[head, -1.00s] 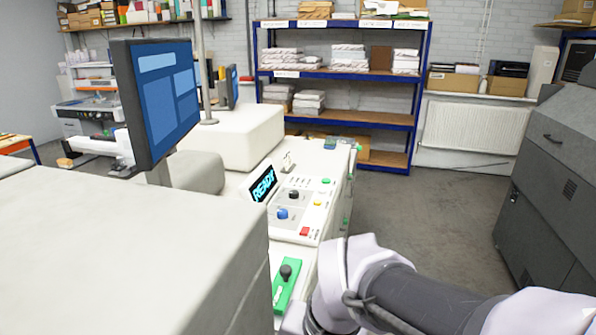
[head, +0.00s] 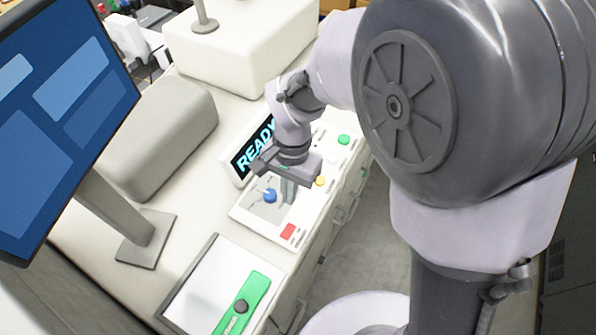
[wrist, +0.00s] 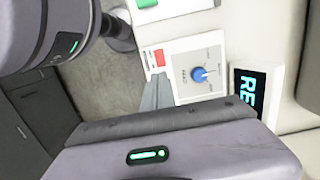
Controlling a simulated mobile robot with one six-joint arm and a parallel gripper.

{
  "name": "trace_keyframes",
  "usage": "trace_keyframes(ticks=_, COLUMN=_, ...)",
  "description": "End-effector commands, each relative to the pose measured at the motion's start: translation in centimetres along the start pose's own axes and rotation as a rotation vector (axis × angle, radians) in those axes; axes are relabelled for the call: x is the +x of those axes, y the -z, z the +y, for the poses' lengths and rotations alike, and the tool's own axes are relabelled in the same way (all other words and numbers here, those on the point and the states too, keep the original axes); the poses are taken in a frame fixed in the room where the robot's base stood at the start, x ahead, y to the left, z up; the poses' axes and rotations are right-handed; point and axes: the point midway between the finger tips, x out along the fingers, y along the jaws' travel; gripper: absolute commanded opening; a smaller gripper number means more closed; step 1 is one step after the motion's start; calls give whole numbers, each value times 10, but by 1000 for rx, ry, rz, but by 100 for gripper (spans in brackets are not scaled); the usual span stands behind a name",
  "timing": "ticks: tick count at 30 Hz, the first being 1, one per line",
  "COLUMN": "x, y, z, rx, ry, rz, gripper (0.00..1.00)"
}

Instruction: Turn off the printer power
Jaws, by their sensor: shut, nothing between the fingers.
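The printer's control panel (head: 262,215) carries a blue knob (head: 270,195), a red button (head: 288,231), a yellow button (head: 321,181) and a green button (head: 343,139). The display (head: 254,148) beside it reads READY in cyan. A green plate with a black knob (head: 241,306) sits nearer me. My gripper (head: 289,191) is shut and empty, over the panel close to the blue knob. My wrist hides part of the panel.
A monitor (head: 60,110) on a stand is at the left, with a rounded grey block (head: 160,138) behind it. A larger white block (head: 240,62) stands at the back. Grey floor (head: 345,250) is open right of the printer.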

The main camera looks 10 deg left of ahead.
Motion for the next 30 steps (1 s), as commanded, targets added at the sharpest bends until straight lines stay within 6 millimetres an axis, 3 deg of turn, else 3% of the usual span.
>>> trace_keyframes(ticks=11, x=11, y=0, z=0, rx=0, ry=-2, rz=-2, gripper=0)
trace_keyframes(ticks=24, x=104, y=0, z=1, rx=0, ry=-3, rz=-3, gripper=0)
trace_keyframes(ticks=30, x=132, y=0, z=1, rx=1, ry=-1, rz=-1, gripper=0)
